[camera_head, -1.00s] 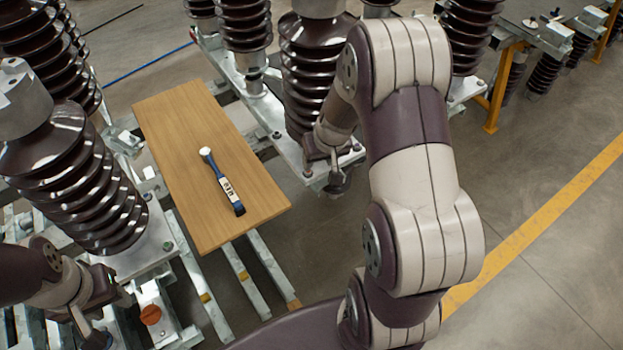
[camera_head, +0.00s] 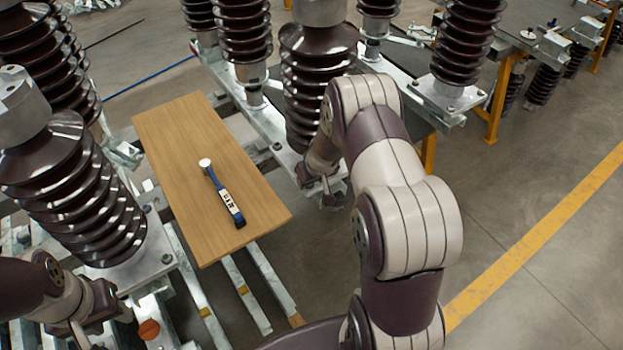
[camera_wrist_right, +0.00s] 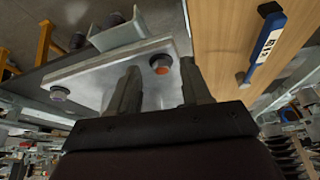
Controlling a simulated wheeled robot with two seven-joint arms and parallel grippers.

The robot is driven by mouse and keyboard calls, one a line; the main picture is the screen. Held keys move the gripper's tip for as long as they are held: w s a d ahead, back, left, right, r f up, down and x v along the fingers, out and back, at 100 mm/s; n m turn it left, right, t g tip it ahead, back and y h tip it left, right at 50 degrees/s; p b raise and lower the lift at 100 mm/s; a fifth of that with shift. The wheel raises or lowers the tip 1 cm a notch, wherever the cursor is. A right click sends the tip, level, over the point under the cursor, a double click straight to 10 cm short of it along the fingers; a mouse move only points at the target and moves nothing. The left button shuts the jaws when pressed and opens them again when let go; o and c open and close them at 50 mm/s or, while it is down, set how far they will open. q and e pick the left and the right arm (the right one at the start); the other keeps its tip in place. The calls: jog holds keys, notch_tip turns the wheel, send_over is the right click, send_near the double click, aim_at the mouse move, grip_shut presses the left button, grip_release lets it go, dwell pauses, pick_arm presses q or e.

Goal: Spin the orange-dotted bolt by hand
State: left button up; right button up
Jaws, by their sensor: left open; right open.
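A bolt with an orange dot on its head (camera_wrist_right: 160,64) stands on a pale metal plate (camera_wrist_right: 95,78) in the right wrist view. My right gripper (camera_wrist_right: 158,82) is open, with one finger on each side of the bolt in the picture. I cannot tell how deep the bolt sits between them. In the head view my right gripper (camera_head: 330,190) is beside the base of a brown ribbed insulator, and the bolt cannot be made out there. My left gripper (camera_head: 88,338) is open at the bottom left edge, partly cut off, near an orange round cap (camera_head: 149,329).
A wooden board (camera_head: 180,130) carries a blue-handled tool (camera_head: 222,192); the tool also shows in the right wrist view (camera_wrist_right: 266,45). Brown ribbed insulators (camera_head: 75,195) on metal rails stand left and behind. Open floor (camera_head: 540,270) with a yellow line lies at the right.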

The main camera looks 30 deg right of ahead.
jog(key=shift+a, duration=0.2)
jog(key=shift+d, duration=0.1)
grip_shut()
jog(key=shift+r+m+p, duration=0.15)
jog(key=shift+m+p, duration=0.15)
jog(key=shift+p, duration=0.3)
jog(key=m+h+p, duration=0.1)
jog(key=m+p, duration=0.1)
jog(key=p, duration=0.2)
jog(key=m+g+h+p, duration=0.1)
jog(key=m+p, duration=0.2)
jog(key=p, duration=0.2)
jog(key=a+m+p, duration=0.1)
jog(key=m+p, duration=0.2)
jog(key=p, duration=0.1)
jog(key=shift+w+r+g+h+p, duration=0.15)
jog(key=shift+g+h+p, duration=0.15)
jog(key=shift+h+p, duration=0.1)
jog(key=shift+w+m+g+p, duration=0.15)
jog(key=shift+m+g+p, duration=0.15)
jog(key=shift+m+p, duration=0.5)
jog(key=shift+f+m+g+h, duration=0.3)
jog(key=shift+m+h, duration=0.2)
jog(key=shift+m, duration=0.6)
jog(key=shift+w+f+m+g+b, duration=0.15)
jog(key=shift+m+g+b, duration=0.3)
jog(key=shift+m, duration=0.65)
jog(key=shift+w+m+g+b, duration=0.15)
jog(key=shift+m+g+b, duration=0.4)
jog(key=shift+m, duration=0.85)
